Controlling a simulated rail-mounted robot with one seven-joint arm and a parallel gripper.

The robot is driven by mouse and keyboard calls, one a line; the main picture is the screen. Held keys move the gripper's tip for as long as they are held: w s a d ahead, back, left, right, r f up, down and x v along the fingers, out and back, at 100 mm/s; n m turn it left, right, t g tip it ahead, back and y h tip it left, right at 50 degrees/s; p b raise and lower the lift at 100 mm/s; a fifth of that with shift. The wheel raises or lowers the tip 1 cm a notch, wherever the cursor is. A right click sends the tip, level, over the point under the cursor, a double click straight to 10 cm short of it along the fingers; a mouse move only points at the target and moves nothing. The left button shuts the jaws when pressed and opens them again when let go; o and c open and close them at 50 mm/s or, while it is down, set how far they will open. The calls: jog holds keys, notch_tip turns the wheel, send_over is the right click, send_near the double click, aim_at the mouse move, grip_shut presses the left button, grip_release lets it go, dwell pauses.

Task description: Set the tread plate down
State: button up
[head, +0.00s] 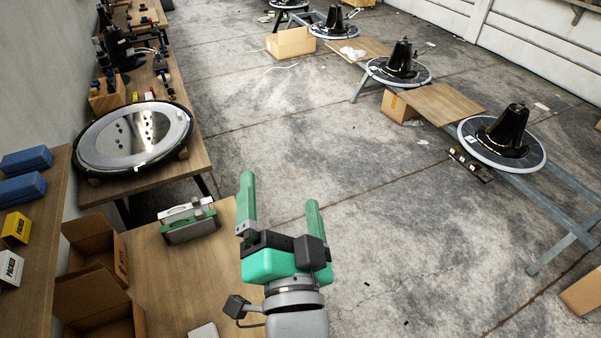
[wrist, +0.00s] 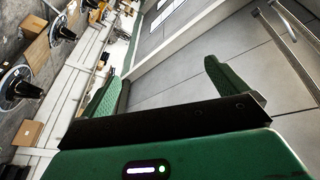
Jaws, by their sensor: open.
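My gripper (head: 280,193) is open and empty, with its two green fingers spread apart above the floor, right of the near bench. In the wrist view my gripper (wrist: 163,72) has nothing between its fingers. No piece is plainly recognizable as the tread plate. A silver and green flat-sided piece (head: 188,221) stands on the near wooden bench, left of my gripper and apart from it; I cannot tell if it is the tread plate. A large round metal disc with a black rim (head: 135,135) lies on the far-left bench.
Open cardboard boxes (head: 90,305) stand at the near bench's left. Blue blocks and small packed boxes lie on a wooden shelf (head: 40,275). Black chair bases on round plates (head: 500,145) stand along the right on metal frames. The concrete floor (head: 330,150) between is mostly clear.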

jog(key=s+d+r+n+t+h, duration=0.1)
jog(key=s+r+n+t, duration=0.1)
jog(key=r, duration=0.8)
jog(key=s+d+r+n+t+h, duration=0.1)
jog(key=s+r+n+t, duration=0.2)
jog(key=r, duration=0.8)
jog(key=s+n, duration=0.2)
jog(key=s, duration=0.2)
jog(key=shift+d+r+n+h, duration=0.25)
jog(key=shift+d+n+h, duration=0.05)
jog(key=shift+h, duration=0.1)
